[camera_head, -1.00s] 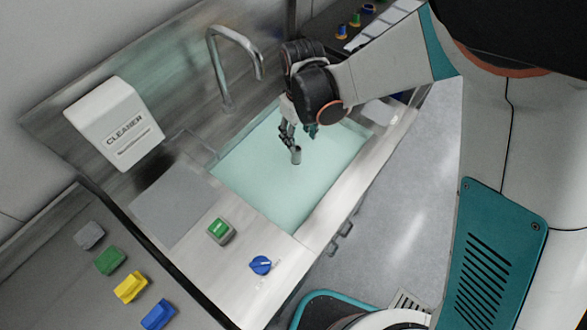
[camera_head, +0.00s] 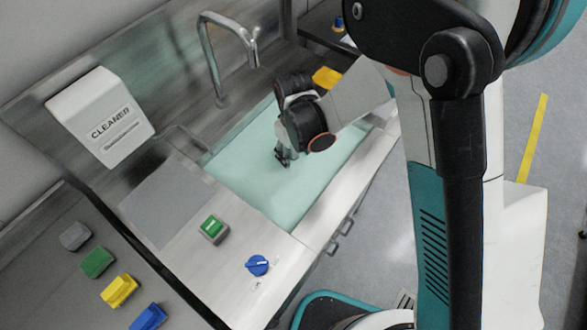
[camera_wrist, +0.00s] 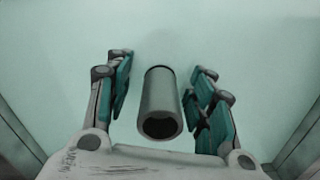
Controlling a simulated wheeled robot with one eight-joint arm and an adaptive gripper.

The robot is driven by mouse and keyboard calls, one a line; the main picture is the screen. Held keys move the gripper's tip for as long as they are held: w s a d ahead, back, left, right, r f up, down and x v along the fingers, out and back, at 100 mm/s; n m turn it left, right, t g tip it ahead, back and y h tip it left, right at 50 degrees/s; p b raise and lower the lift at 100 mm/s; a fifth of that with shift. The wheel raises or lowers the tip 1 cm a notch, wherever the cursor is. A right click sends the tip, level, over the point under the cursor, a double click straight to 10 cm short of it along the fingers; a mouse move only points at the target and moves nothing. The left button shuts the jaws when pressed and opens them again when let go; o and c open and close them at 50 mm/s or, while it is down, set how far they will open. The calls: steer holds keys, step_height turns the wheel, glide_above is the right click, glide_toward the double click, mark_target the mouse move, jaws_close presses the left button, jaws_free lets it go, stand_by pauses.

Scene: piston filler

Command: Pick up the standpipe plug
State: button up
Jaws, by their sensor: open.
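The standpipe plug (camera_wrist: 158,105) is a grey hollow cylinder in the middle of the wrist view, with its round open end toward the camera. It stands in the pale green sink basin (camera_head: 305,188). My gripper (camera_wrist: 163,78) is open, with one finger to the left of the plug and the other to the right. Gaps show between the plug and both fingers. In the head view my gripper (camera_head: 283,156) is low over the basin, and I cannot make out the plug there; the gripper seems to hide it.
A curved faucet (camera_head: 208,60) rises behind the basin. The white cleaner dispenser (camera_head: 102,118) is on the back wall at left. A green button (camera_head: 213,228) and a blue knob (camera_head: 257,265) sit on the counter's front. Basin walls flank the gripper; the basin floor around it looks clear.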

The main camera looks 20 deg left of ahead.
steer(key=shift+f, duration=0.8)
jaws_close()
steer(key=shift+r, duration=0.15)
